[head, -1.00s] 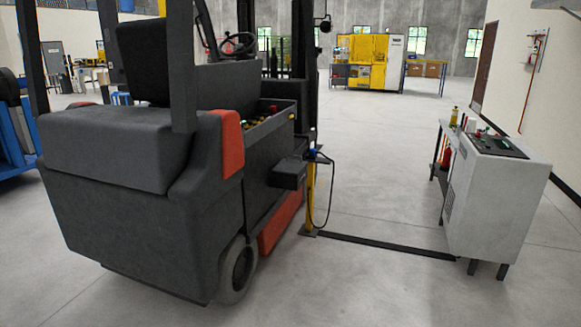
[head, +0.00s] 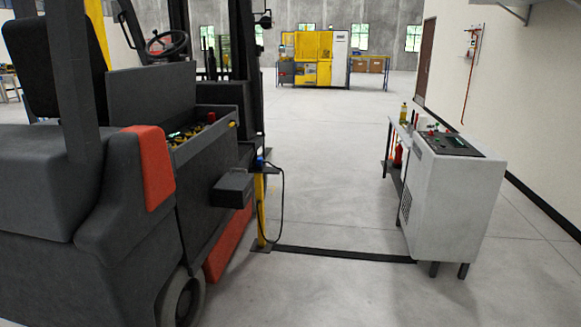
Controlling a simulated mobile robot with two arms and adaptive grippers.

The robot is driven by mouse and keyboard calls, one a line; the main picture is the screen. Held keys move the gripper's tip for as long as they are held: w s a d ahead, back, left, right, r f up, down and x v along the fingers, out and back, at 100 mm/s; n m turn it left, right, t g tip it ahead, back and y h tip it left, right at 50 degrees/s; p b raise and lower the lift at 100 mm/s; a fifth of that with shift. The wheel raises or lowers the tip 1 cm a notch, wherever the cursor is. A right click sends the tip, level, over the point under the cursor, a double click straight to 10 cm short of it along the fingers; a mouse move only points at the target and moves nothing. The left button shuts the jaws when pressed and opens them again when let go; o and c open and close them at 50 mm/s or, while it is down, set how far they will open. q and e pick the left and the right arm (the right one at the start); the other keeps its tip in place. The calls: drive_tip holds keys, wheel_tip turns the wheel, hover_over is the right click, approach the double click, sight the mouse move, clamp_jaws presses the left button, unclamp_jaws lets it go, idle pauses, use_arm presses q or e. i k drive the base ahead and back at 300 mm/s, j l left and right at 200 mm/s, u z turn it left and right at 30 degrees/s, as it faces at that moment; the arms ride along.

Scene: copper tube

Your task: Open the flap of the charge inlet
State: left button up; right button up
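A dark grey forklift (head: 120,220) with orange-red panels fills the left of the head view. A dark box (head: 232,188) sticks out from its side, near the yellow post; it may be the charge inlet, but I cannot make out a flap or whether one is open. A blue connector (head: 260,162) with a black cable (head: 282,205) sits at the top of the yellow post (head: 261,215). Neither of my grippers is in view.
A grey charger cabinet (head: 452,200) with a control panel stands at the right, beside a bench with bottles (head: 404,113). A black floor strip (head: 340,254) runs from the post to the cabinet. The floor between is clear. A yellow machine (head: 313,58) stands far back.

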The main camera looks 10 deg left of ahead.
sight(231, 180)
drive_tip(key=i+j+u, duration=0.15)
drive_tip(key=i, duration=1.9)
drive_tip(key=l, duration=0.05)
